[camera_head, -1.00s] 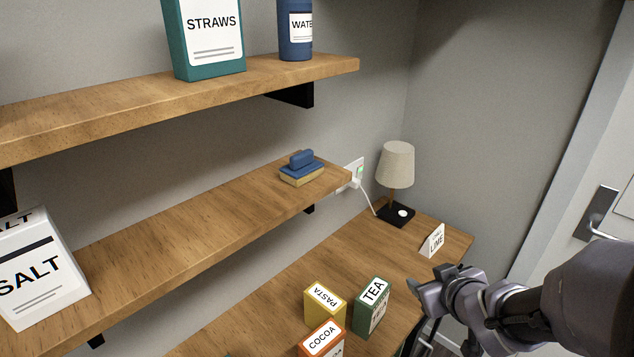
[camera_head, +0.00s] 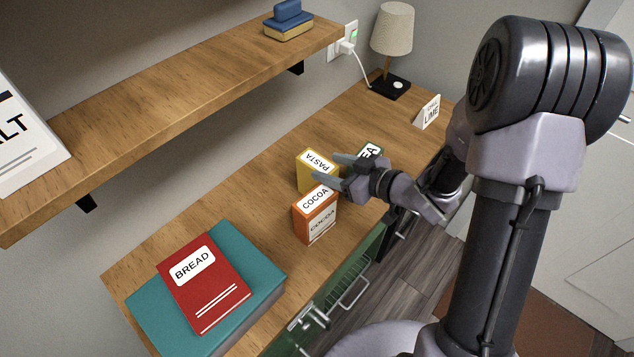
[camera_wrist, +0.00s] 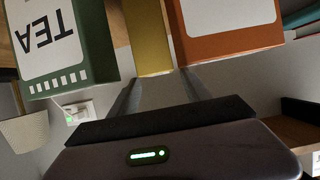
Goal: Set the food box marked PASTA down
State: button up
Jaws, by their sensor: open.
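The yellow PASTA box (camera_head: 310,178) stands upright on the wooden counter, between the orange COCOA box (camera_head: 314,222) and the green TEA box (camera_head: 369,152). My gripper (camera_head: 334,171) is open, its fingers pointing at the PASTA box from the right. In the wrist view the yellow box (camera_wrist: 148,38) is ahead, in line with the gap between my fingers (camera_wrist: 158,90). Whether the fingers reach alongside it or touch it I cannot tell. The TEA box is partly hidden behind my gripper in the head view; in the wrist view it is close on the left.
A red BREAD box (camera_head: 203,283) lies on a teal book-like block (camera_head: 262,262) at the counter's near left. A LIME sign (camera_head: 429,113) and a lamp (camera_head: 390,40) stand at the far end. A wooden shelf (camera_head: 170,100) runs above. Bare counter lies left of the boxes.

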aim_at(320, 164)
jog(key=b+x, duration=0.2)
jog(key=x, duration=0.2)
jog(key=shift+w+a+f, duration=0.15)
jog(key=shift+w+f, duration=0.1)
jog(key=shift+f, duration=0.1)
jog(key=shift+w+a, duration=0.25)
grip_shut()
